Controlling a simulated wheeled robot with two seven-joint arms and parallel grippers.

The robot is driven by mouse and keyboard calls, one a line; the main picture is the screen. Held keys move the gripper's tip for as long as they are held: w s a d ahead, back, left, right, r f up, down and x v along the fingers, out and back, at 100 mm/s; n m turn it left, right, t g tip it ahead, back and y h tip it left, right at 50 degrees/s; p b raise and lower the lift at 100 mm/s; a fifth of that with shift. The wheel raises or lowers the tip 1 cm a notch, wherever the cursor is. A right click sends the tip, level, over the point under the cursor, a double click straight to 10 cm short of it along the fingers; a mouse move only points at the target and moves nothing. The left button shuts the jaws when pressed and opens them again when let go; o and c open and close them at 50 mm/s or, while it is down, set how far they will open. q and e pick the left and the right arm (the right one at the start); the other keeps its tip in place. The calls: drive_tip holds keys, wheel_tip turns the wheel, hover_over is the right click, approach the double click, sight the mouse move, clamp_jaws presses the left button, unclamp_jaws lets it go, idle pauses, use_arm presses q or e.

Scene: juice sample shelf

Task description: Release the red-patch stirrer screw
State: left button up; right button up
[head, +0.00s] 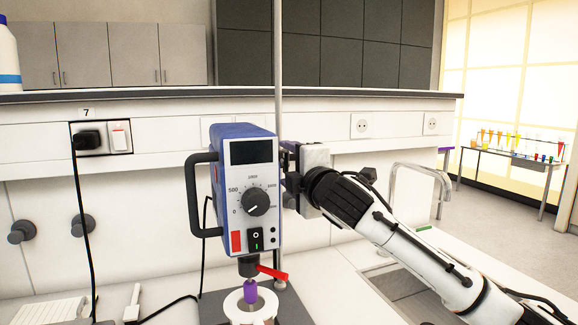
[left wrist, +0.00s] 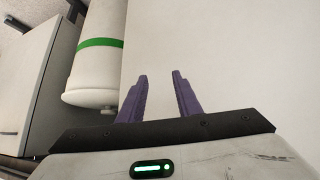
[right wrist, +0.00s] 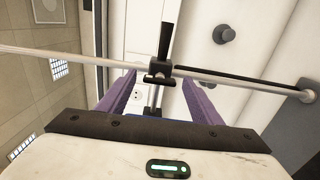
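The blue-and-white stirrer (head: 236,185) with a red patch (head: 236,241) hangs on an upright metal rod (head: 278,90) in the head view. My right gripper (head: 292,178) is just right of it, by the rod; its fingers are largely hidden there. In the right wrist view, a small dark clamp (right wrist: 158,73) with a black screw handle (right wrist: 166,42) shows on the rod, between and beyond the open purple fingers (right wrist: 157,88). I cannot tell whether they touch it. My left gripper (left wrist: 160,76) is open and empty, and outside the head view.
A white vessel (head: 233,306) with a purple piece (head: 250,291) stands below the stirrer. A red lever (head: 273,272) sticks out under the motor. A white container with a green band (left wrist: 100,50) is left of my left fingers. Wall knobs (head: 83,225) and cables are behind.

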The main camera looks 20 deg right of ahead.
drive_tip(key=s+b, duration=0.2)
drive_tip(key=s, duration=0.8)
drive_tip(key=shift+s+d, duration=0.2)
idle(0.3)
